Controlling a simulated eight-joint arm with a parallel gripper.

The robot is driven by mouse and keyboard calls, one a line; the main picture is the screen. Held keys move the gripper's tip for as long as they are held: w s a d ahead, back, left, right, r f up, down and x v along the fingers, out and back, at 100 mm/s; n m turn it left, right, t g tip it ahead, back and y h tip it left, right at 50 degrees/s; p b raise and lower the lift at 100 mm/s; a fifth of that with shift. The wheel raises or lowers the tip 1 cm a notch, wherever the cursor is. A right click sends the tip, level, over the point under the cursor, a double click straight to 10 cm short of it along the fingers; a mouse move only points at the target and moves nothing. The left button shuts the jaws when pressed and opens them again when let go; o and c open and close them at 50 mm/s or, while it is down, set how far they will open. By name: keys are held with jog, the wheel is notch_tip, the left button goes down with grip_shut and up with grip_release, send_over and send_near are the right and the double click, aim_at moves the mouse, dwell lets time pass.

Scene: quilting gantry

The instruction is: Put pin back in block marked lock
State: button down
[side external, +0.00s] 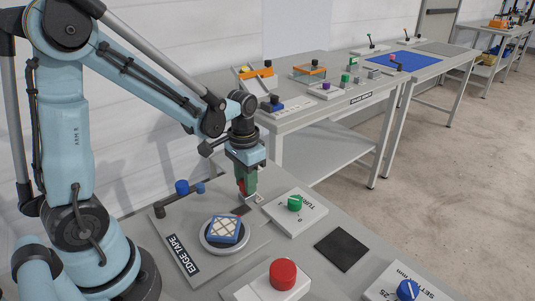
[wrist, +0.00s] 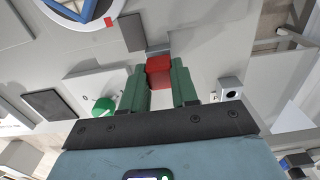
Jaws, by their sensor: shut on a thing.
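My gripper (side external: 246,188) has green fingers and points down near the far edge of the near table. In the wrist view its fingers (wrist: 159,82) are shut on a red pin (wrist: 159,71), whose red end shows between the tips. The pin also shows as a small red patch in the side view (side external: 241,186). Its lower part is mostly hidden. A small white block with a dark round hole (wrist: 229,88) stands just right of the fingers in the wrist view, apart from the pin. I cannot read a lock marking on it.
A blue patterned tile (side external: 225,230) sits on a round holder on the EDGE TAPE plate (side external: 180,250). A green turn knob (side external: 295,202), a black pad (side external: 342,249), a red button (side external: 283,273) and a blue dial (side external: 408,290) stand nearby.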

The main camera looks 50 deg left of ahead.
jog(key=shift+f, duration=0.2)
jog(key=c, duration=0.8)
grip_release()
notch_tip(320, 180, up, 12)
dwell(0.5)
jog(key=shift+s+d+f+t, duration=0.3)
jog(key=shift+s+d+t, duration=0.55)
jog(key=shift+t, duration=0.3)
jog(key=shift+s+d+f+t, duration=0.3)
jog(key=shift+s+d+t, duration=0.4)
jog(key=shift+d+t, duration=0.4)
jog(key=shift+s+d+f+t, duration=0.3)
jog(key=shift+s+d+t, duration=0.5)
jog(key=shift+t, duration=0.45)
